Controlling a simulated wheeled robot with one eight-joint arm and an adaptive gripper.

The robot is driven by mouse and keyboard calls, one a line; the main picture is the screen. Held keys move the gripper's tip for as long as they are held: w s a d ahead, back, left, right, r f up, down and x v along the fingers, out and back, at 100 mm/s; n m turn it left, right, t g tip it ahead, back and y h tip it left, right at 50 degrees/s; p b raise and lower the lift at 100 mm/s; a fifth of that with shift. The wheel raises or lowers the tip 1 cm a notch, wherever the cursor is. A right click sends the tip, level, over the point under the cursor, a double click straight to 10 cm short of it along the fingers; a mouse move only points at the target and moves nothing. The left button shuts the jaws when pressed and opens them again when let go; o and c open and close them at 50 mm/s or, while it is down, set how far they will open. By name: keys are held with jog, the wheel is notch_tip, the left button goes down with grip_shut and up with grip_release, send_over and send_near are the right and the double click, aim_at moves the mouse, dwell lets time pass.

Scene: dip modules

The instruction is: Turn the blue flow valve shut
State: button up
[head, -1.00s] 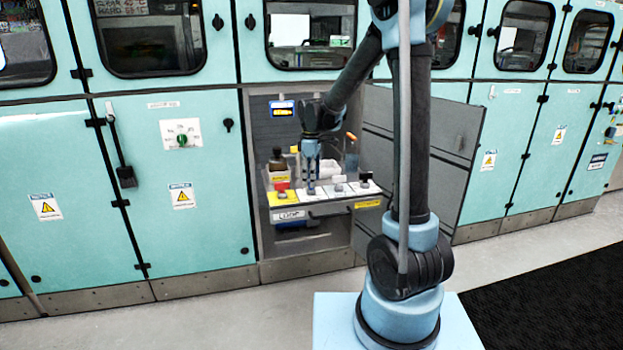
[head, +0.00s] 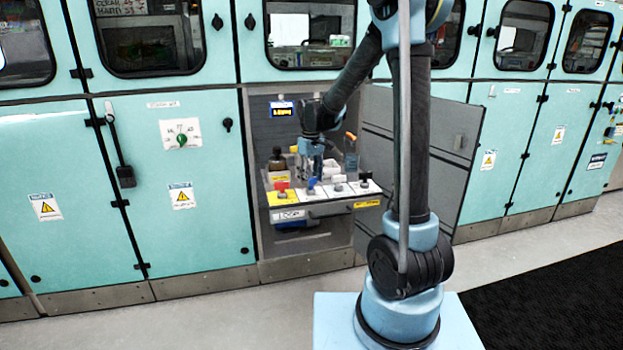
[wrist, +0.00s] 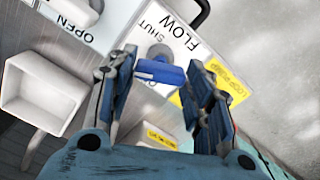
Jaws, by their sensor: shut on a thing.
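The blue flow valve (wrist: 160,72) has a blue lever handle on a round grey base. It sits on a white plate (wrist: 186,36) marked FLOW and SHUT, and the lever lies across the picture. In the head view the valve (head: 311,184) stands on the panel shelf, below my gripper (head: 314,172). In the wrist view the two fingers of my gripper (wrist: 165,72) stand on either side of the lever, shut on it. The exact contact at the fingertips is hard to make out.
A plate marked OPEN (wrist: 76,20) and a white bin (wrist: 42,92) lie left of the valve. More knobs (head: 339,183) stand to its right on the shelf. An open grey door (head: 440,140) flanks the bay on the right.

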aim_at(312, 178)
jog(key=m, duration=0.5)
jog(key=shift+w, duration=0.1)
dwell(0.5)
jog(key=o, duration=1)
jog(key=shift+o, duration=0.2)
jog(key=shift+r, duration=0.1)
notch_tip(312, 178, up, 12)
jog(key=shift+d, duration=0.1)
